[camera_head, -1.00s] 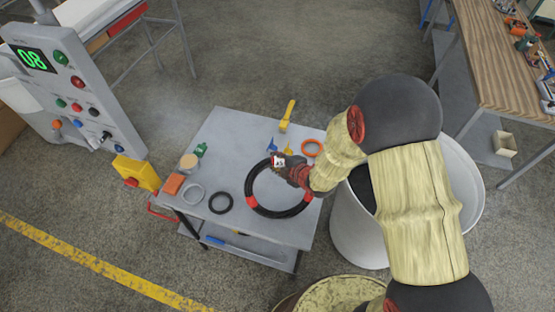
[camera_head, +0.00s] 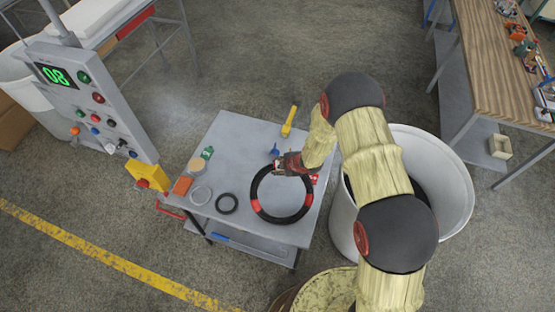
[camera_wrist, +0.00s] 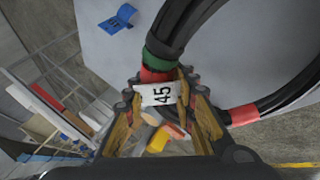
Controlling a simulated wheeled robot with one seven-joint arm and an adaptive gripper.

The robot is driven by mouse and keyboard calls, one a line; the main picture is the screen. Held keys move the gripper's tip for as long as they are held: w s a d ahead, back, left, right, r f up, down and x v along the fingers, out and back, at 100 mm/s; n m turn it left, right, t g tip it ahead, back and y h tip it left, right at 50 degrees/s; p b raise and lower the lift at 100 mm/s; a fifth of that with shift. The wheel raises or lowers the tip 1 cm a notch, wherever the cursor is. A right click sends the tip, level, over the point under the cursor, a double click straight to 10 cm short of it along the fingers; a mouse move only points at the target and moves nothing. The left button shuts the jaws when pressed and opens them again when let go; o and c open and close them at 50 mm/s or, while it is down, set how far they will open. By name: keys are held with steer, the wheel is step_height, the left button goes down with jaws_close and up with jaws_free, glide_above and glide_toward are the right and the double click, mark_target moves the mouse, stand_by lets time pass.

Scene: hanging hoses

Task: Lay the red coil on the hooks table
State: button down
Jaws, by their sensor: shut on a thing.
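The coil (camera_head: 291,221) is a black hose ring with red bands. In the head view it is over the right part of a small grey table (camera_head: 235,135); I cannot tell whether it rests on the top. My gripper (camera_head: 279,166) is shut on the coil's far side. In the wrist view the coil (camera_wrist: 187,22) runs up from my gripper (camera_wrist: 165,97), with a green band, a red band and a white tag (camera_wrist: 158,95) reading 45 at the jaws. The jaws hide part of the coil.
A control panel (camera_head: 85,100) stands left. A white bin (camera_head: 452,180) stands close at right.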

steer(key=shift+w+a+f+m+g+p, duration=0.15)
steer(key=shift+w+f+g+p, duration=0.7)
steer(key=shift+p, duration=1.2)
steer(key=shift+w+f+m+g+p, duration=0.1)
steer(key=shift+w+f+g+p, duration=0.3)
steer(key=shift+f+p, duration=1.25)
steer(key=shift+w+a+f+m+g+p, duration=0.15)
steer(key=shift+w+f+g+p, duration=0.45)
steer(key=shift+p, duration=1.85)
steer(key=shift+w+f+g+b, duration=0.25)
steer(key=shift+f+b, duration=0.1)
steer(key=shift+f, duration=0.45)
steer(key=shift+w+f+g+b, duration=0.2)
steer(key=shift+f+b, duration=0.1)
steer(key=shift+f, duration=0.45)
steer(key=f+b, duration=0.1)
steer(key=b, duration=0.1)
steer(key=f+g+b, duration=0.1)
steer(key=b, duration=0.1)
steer(key=f+b, duration=0.1)
steer(key=b, duration=0.1)
steer(key=shift+w+f+m+g+h, duration=0.25)
steer(key=shift+w+m+g+h, duration=0.05)
steer(key=shift+w+g+h, duration=0.1)
steer(key=shift+s+f+b, duration=0.1)
steer(key=shift+b, duration=0.35)
